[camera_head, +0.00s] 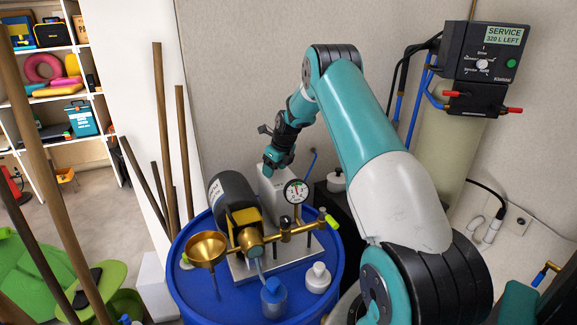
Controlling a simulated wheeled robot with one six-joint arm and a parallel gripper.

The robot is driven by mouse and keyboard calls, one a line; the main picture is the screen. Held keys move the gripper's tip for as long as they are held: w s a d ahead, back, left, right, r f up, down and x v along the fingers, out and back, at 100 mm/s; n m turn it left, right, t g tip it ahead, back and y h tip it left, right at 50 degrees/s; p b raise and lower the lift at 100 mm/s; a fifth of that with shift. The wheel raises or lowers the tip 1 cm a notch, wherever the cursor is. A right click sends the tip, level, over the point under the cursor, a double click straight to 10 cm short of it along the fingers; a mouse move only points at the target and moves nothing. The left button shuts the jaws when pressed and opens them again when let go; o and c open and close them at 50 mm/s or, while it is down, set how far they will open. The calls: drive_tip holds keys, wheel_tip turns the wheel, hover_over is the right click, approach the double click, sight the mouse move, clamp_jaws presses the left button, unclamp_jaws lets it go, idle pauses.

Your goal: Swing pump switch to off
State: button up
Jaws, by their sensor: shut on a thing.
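The pump stands on a blue drum (188,275). It has a black motor cylinder (229,196), a brass head (250,243) and a round gauge (297,191). My gripper (274,163) is behind the pump, at the top of a white box-shaped part (277,190). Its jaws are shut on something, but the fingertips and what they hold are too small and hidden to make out. I cannot pick out the pump switch or its position. A yellow-green tipped lever (331,220) sits at the right end of the brass pipe, apart from my gripper.
A brass funnel (206,250), a blue bottle (273,298) and a white bottle (317,278) crowd the drum top. A grey service control box (484,55) hangs at right. Wooden poles (160,130) stand at left. My arm covers much of the right side.

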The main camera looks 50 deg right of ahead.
drive_tip(key=shift+w+a+r, duration=0.35)
drive_tip(key=shift+w+r, duration=0.25)
drive_tip(key=shift+d+r+p, duration=0.1)
drive_tip(key=shift+r+p, duration=0.5)
drive_tip(key=shift+p, duration=0.05)
drive_tip(key=shift+s+a+r+p, duration=0.2)
drive_tip(key=shift+r+p, duration=0.15)
drive_tip(key=shift+r, duration=0.15)
drive_tip(key=shift+s+a+r+p, duration=0.1)
drive_tip(key=shift+s+r+p, duration=0.05)
drive_tip(key=shift+r+p, duration=0.3)
drive_tip(key=s+r+p, duration=0.1)
drive_tip(key=s+d+r+p, duration=0.1)
drive_tip(key=shift+r, duration=0.35)
drive_tip(key=shift+a, duration=0.1)
